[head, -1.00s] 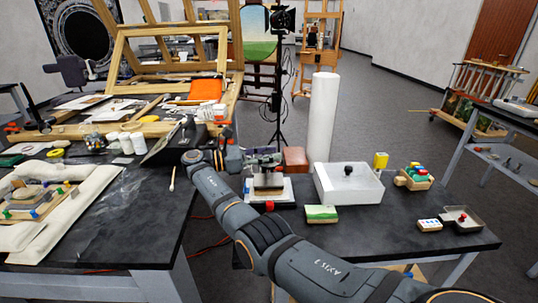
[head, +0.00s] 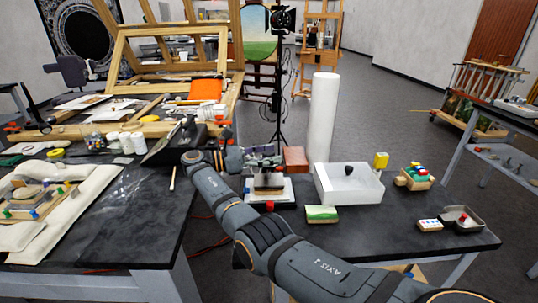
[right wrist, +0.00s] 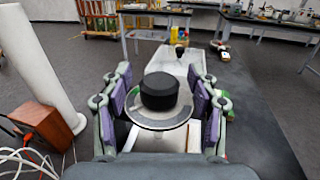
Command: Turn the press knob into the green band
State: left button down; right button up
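The press (head: 270,192) stands on the dark table in the head view, with a white base and a red part at its front. My right gripper (head: 264,158) is over its top. In the right wrist view the black round knob (right wrist: 158,91) sits on a pale grey disc (right wrist: 150,123). My right gripper's purple pads (right wrist: 160,105) stand on both sides of the knob, open, with a visible gap on each side. My left gripper is not in view.
A white tray (head: 322,190) with a black knob-like thing stands right of the press. A green-topped block (head: 322,214) lies in front of it. A tall white roll (head: 322,117) and a reddish-brown box (head: 295,160) stand behind.

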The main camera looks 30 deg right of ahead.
aim_at(269, 152)
jog(key=shift+r, duration=0.1)
jog(key=shift+r, duration=0.4)
notch_tip(269, 152, up, 9)
jog(key=shift+r, duration=0.1)
